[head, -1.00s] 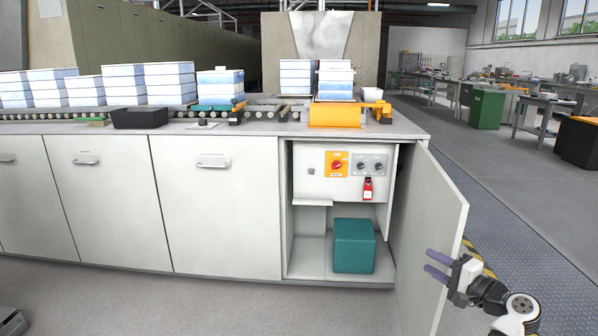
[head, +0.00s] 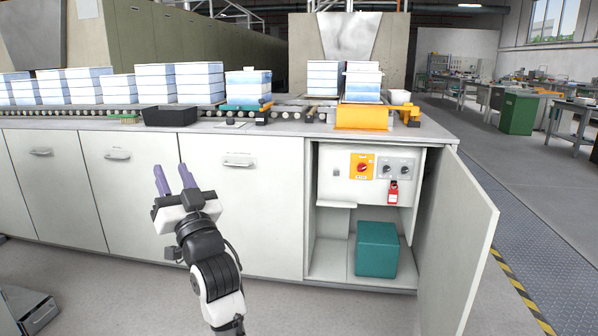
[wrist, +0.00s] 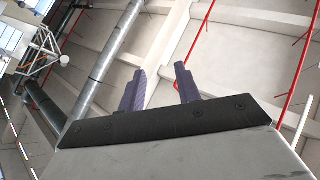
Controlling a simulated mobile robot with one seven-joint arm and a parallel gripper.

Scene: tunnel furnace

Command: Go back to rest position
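My gripper (head: 174,180) is raised in front of the closed white cabinet doors, left of the open compartment. Its two purple fingers point up, stand apart and hold nothing. The fingers also show in the wrist view (wrist: 160,88), against the ceiling with its pipes and beams. The cabinet door (head: 456,240) at the right stands wide open, away from my gripper. Inside the compartment are an orange panel with a red rotary switch (head: 362,167), a red padlock-like tag (head: 393,192) and a teal box (head: 376,249).
The counter (head: 285,129) above carries a roller conveyor with stacks of white-blue blocks (head: 193,82), a black tray (head: 170,115) and an orange fixture (head: 361,117). A grey metal object (head: 28,308) lies on the floor at lower left. Floor in front of the cabinets is mostly clear.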

